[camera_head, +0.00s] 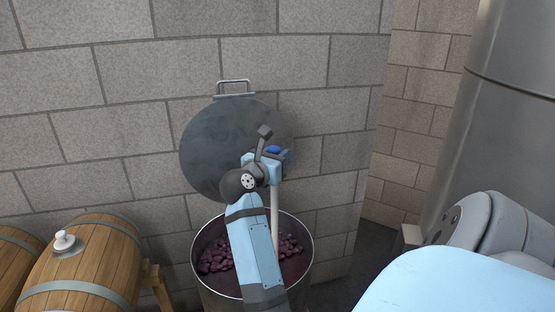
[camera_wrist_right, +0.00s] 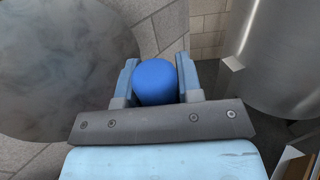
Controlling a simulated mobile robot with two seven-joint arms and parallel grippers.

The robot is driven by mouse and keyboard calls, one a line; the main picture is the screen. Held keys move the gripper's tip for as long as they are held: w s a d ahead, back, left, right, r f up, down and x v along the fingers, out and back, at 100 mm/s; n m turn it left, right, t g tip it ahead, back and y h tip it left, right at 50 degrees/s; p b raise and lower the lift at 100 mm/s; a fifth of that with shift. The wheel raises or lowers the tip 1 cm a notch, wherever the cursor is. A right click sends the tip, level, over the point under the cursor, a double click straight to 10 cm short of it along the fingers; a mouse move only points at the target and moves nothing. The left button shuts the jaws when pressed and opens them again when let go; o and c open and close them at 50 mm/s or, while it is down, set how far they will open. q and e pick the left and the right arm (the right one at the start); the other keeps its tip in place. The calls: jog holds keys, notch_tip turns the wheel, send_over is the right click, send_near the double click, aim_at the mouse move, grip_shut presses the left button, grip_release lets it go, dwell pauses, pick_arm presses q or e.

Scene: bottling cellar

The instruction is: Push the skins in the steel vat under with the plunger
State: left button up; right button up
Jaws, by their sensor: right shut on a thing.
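The steel vat (camera_head: 207,284) stands open against the wall in the head view, with dark purple skins (camera_head: 216,257) inside. The plunger (camera_head: 274,205) is upright, its pale shaft running down into the vat. Its lower end is hidden by my right arm and the skins. My right gripper (camera_head: 272,162) is shut on the plunger near its top, above the vat. In the right wrist view the plunger's blue knob (camera_wrist_right: 155,82) sits between the two fingers. My left gripper is not in view.
The round grey lid (camera_head: 208,150) with a handle stands raised behind the vat against the block wall. Wooden barrels (camera_head: 85,262) lie at the left, one with a white bung (camera_head: 66,241). A tall steel tank (camera_head: 490,110) stands at the right.

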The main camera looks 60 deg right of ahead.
aim_at(277, 147)
notch_tip(277, 147, up, 2)
jog(key=shift+r+p, duration=0.15)
jog(key=shift+p, duration=0.4)
notch_tip(277, 147, up, 2)
jog(key=shift+r+p, duration=0.2)
jog(key=shift+p, duration=0.55)
notch_tip(277, 147, up, 2)
jog(key=shift+r+p, duration=0.15)
jog(key=shift+p, duration=0.6)
jog(key=shift+r, duration=0.35)
